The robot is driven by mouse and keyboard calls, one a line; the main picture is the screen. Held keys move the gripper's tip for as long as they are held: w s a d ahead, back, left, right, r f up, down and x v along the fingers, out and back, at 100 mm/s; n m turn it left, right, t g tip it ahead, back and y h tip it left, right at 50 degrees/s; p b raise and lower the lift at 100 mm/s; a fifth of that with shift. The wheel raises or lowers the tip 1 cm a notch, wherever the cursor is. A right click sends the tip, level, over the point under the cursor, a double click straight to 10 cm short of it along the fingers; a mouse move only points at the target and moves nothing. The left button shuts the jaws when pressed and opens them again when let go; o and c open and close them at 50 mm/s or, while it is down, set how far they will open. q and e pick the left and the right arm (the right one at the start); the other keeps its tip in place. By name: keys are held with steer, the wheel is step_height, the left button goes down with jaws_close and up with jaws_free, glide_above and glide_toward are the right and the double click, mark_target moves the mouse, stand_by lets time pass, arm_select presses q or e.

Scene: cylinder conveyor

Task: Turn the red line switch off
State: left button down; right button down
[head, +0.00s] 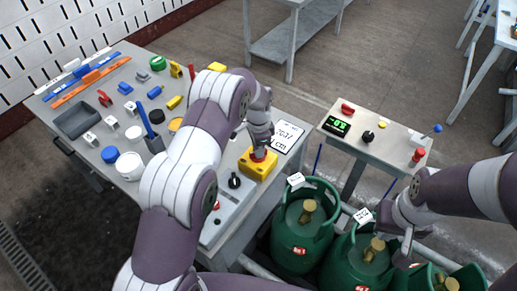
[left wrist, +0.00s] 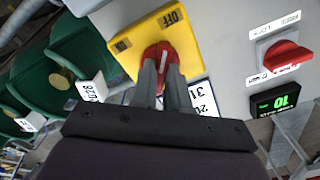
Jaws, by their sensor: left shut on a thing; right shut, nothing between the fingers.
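The red line switch is a red knob (head: 258,154) on a yellow box (head: 255,167) at the right part of the large grey table. In the left wrist view the red knob (left wrist: 157,50) sits on the yellow plate (left wrist: 132,37), with an OFF label (left wrist: 171,17) near its corner. My left gripper (head: 262,142) reaches down from above, and its fingers are shut on the knob. The fingers hide the knob's lower part in the left wrist view (left wrist: 167,72). My right gripper (head: 405,250) is shut and empty, above the green gas cylinders.
Green cylinders (head: 302,232) with white tags stand in front of the tables. A small side table (head: 376,150) carries a green digital display (head: 337,126) and another red knob (head: 347,109). Tools and containers (head: 130,166) cover the large table's left. A paper sheet (head: 286,135) lies near the switch.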

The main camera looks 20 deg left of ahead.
arm_select(q)
steer(key=shift+m, duration=0.6)
steer(key=c, duration=1.1)
jaws_free()
steer(key=shift+r, duration=0.1)
step_height(320, 180, up, 7)
steer(key=shift+r+b, duration=0.1)
steer(key=shift+b, duration=0.8)
step_height(320, 180, up, 5)
steer(key=p, duration=0.4)
steer(key=shift+r, duration=0.2)
